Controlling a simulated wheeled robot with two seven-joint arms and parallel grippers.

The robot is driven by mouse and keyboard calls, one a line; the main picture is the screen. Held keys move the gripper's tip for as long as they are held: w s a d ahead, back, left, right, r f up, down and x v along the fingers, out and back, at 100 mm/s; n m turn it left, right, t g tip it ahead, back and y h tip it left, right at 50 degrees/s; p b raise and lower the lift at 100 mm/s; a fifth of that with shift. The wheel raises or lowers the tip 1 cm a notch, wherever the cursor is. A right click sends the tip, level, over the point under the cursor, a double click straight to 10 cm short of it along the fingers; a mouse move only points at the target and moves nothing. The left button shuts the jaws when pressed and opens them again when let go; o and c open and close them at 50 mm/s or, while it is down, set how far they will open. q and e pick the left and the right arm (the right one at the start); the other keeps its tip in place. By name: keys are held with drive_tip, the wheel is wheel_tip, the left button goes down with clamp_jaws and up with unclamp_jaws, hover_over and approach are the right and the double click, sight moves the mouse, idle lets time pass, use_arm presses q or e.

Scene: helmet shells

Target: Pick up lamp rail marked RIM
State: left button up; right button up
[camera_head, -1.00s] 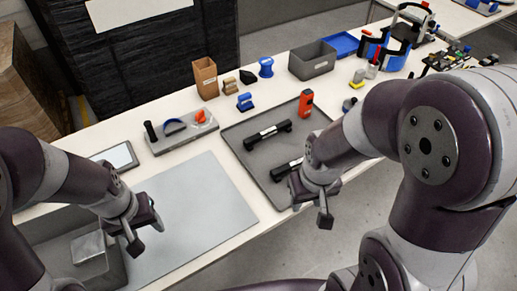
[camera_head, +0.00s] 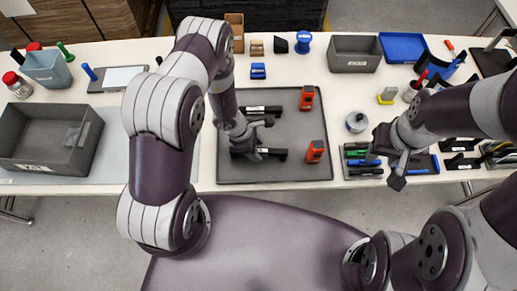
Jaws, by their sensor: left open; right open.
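Two black lamp rails lie on a dark grey tray (camera_head: 290,174): an upper rail (camera_head: 274,110) and a lower rail (camera_head: 272,154). Their markings are too small to read, so I cannot tell which is RIM. My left gripper (camera_head: 262,138) is open over the tray, between and partly over the two rails. It hides part of the lower rail; whether it touches that rail is unclear. My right gripper (camera_head: 388,169) is open and empty, to the right of the tray near the table's front edge.
Two orange-red devices stand on the tray's right side, an upper one (camera_head: 307,97) and a lower one (camera_head: 314,152). A small organizer (camera_head: 361,163) with coloured tools lies beside my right gripper. A grey bin (camera_head: 52,140) is at left, another (camera_head: 355,54) at the back.

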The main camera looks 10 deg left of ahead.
use_arm(q)
drive_tip(key=shift+x, duration=0.85)
drive_tip(key=shift+w+d, duration=0.1)
drive_tip(key=shift+d, duration=0.05)
clamp_jaws()
